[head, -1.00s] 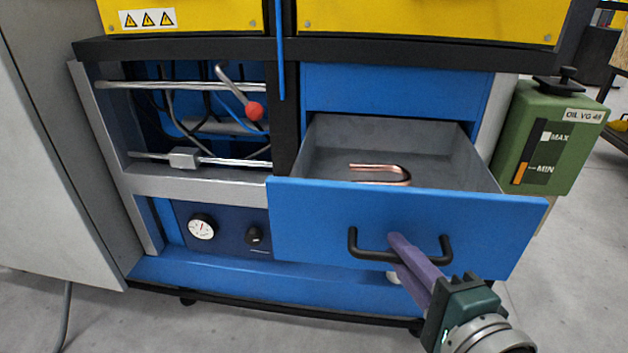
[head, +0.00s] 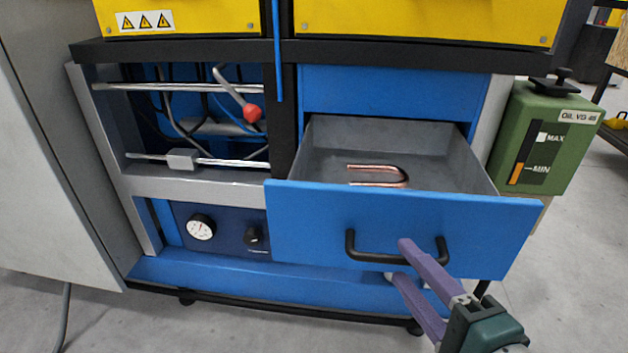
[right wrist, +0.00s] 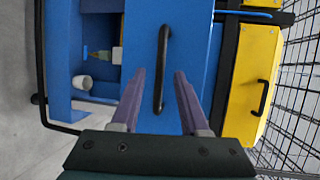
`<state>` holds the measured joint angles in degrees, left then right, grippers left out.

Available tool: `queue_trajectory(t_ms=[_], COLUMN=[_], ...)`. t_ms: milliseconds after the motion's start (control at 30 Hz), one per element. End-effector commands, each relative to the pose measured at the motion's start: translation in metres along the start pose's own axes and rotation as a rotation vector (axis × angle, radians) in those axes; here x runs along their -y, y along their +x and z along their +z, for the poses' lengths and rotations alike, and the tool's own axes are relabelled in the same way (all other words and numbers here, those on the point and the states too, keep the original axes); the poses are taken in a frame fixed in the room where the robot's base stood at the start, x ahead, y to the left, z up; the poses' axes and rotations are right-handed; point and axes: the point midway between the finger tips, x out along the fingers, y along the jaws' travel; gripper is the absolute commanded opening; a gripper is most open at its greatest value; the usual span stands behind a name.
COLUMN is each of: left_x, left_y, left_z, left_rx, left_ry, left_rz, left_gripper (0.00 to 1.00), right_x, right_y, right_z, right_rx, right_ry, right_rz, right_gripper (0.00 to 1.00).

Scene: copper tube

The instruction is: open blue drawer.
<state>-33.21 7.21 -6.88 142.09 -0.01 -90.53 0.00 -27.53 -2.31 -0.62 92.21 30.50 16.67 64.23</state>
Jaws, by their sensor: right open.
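The blue drawer (head: 330,225) stands pulled out of the cabinet, with its grey inside showing. A bent copper tube (head: 382,180) lies on the drawer floor. The drawer's black handle (head: 365,257) is on its front. My right gripper (head: 401,259) is open at the handle, one purple finger above the bar and one below it. In the right wrist view, the handle (right wrist: 163,65) shows between the two spread fingers (right wrist: 159,74). I cannot tell whether either finger touches it. My left gripper is not in view.
A green oil container (head: 545,140) hangs at the cabinet's right side. An open bay with metal rods (head: 180,87) and a red-knobbed lever (head: 252,113) is left of the drawer. A gauge (head: 201,227) sits below. Grey floor in front is clear.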

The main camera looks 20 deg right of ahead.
Motion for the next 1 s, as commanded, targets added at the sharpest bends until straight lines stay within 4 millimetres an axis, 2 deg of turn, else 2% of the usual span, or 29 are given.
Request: queue_trajectory(t_ms=[33,200,400,900,1000], left_x=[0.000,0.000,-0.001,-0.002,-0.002], left_y=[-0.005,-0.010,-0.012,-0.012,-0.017], left_z=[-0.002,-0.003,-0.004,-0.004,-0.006], left_rx=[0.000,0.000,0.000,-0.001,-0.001], left_ry=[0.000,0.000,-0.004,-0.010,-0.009], left_rz=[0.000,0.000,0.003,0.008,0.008], left_gripper=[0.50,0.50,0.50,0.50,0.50], right_x=[0.001,0.001,0.001,0.000,0.006], right_y=[-0.013,-0.046,-0.067,-0.069,-0.069], right_z=[0.000,0.000,0.000,0.000,0.003], right_rx=[0.002,0.001,0.001,0.000,0.011], right_ry=[-0.002,0.000,0.001,0.001,-0.012], right_rz=[0.005,0.004,0.000,-0.001,0.005], right_gripper=[0.45,0.45,0.45,0.45,0.45])
